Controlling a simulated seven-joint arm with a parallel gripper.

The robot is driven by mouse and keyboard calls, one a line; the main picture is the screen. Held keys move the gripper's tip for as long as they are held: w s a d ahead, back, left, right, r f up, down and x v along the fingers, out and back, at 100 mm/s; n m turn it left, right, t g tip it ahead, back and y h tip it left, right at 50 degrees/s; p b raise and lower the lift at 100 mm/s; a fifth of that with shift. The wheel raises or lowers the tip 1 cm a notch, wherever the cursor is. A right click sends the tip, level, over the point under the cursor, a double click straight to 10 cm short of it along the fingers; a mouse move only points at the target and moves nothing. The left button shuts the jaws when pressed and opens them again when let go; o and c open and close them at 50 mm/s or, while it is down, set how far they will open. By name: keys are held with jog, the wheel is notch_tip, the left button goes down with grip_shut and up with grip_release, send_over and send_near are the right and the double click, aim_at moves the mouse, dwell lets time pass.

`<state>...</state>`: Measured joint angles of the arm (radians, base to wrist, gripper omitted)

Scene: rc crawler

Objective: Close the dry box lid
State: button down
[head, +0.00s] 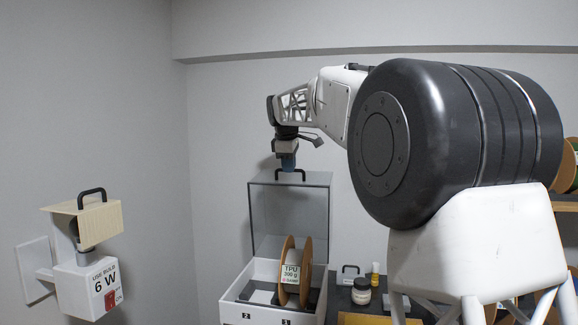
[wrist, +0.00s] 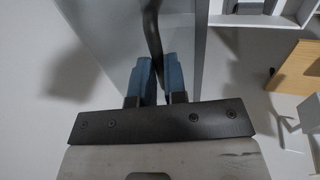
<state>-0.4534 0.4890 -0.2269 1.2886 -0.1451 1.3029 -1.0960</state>
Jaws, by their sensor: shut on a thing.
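The dry box (head: 264,312) is a white open-topped box on the dark bench, marked "2" and "1" on its front. Its clear grey lid (head: 290,222) stands upright at the back of the box, open. A black handle (head: 298,174) sits on the lid's top edge. My gripper (head: 288,168) is at this handle, its blue fingers pointing down. In the wrist view the blue fingers (wrist: 158,82) are closed around the black handle (wrist: 152,35), with the lid panel (wrist: 185,45) beside it. A spool labelled TPU (head: 305,270) stands inside the box on the right.
A jar (head: 361,291), a yellow tube (head: 375,273) and a small white case (head: 349,273) stand right of the box. A wall-mounted lamp (head: 88,222) marked 6 W is at the left. Shelves with spools are at the right, behind my arm.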

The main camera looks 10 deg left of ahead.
jog(key=shift+s, duration=0.2)
jog(key=s+f+t, duration=0.5)
jog(key=s+f, duration=0.1)
jog(key=s, duration=0.6)
jog(key=s+f+t, duration=0.5)
jog(key=s+f, duration=0.1)
jog(key=s, duration=0.6)
jog(key=shift+s+f+t, duration=0.85)
jog(key=shift+s+f, duration=0.45)
jog(key=shift+f, duration=1.6)
jog(key=shift+s+f+t, duration=0.8)
jog(key=shift+s+f, duration=0.45)
jog(key=shift+f, duration=1.7)
jog(key=shift+s+f+t, duration=0.85)
jog(key=shift+s+f, duration=0.45)
jog(key=shift+f, duration=1.7)
jog(key=c, duration=1.3)
grip_release()
jog(key=shift+o, duration=0.7)
